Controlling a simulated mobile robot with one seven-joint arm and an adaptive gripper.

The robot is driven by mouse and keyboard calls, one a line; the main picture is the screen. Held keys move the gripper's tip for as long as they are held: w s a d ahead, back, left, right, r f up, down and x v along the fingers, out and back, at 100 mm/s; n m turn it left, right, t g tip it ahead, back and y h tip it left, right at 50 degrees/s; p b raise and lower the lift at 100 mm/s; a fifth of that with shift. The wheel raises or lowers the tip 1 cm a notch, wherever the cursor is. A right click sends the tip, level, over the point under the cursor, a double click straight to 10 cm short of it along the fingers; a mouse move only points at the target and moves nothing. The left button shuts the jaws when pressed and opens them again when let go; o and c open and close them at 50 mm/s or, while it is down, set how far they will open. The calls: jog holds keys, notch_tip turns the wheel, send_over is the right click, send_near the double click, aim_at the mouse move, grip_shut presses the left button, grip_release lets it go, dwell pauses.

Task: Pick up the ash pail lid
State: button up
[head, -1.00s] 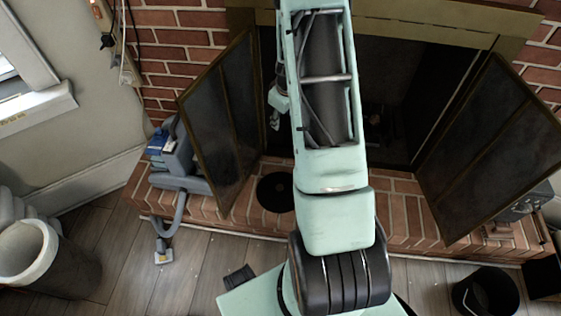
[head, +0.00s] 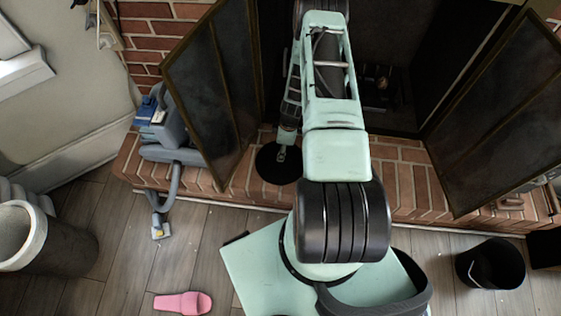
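The ash pail lid (head: 271,174) is a flat, round black disc lying on the brick hearth, left of my arm and in front of the firebox. My gripper (head: 281,153) points down over the middle of the lid, at or just above it. I cannot tell whether it touches the lid or has hold of anything there. Its fingers are too small to show whether they are open or shut. A black pail (head: 490,265) with a wire handle stands on the floor at the right.
Open fireplace doors flank the hearth, the left door (head: 213,95) close to the lid and the right door (head: 500,120) farther off. A blue-grey vacuum cleaner (head: 170,140) sits left on the hearth. A pink slipper (head: 183,302) and a grey bin (head: 58,248) are on the floor.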

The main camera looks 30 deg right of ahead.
jog(key=shift+s+a+f+b, duration=0.15)
jog(key=shift+f+b, duration=0.1)
jog(key=shift+f, duration=0.65)
jog(key=shift+w+a+f+b, duration=0.1)
jog(key=shift+f+b, duration=0.15)
jog(key=shift+f, duration=0.7)
jog(key=shift+s+a+f+b, duration=0.15)
jog(key=shift+f+b, duration=0.1)
jog(key=shift+f, duration=0.65)
jog(key=shift+w, duration=0.1)
jog(key=shift+c, duration=0.3)
grip_shut()
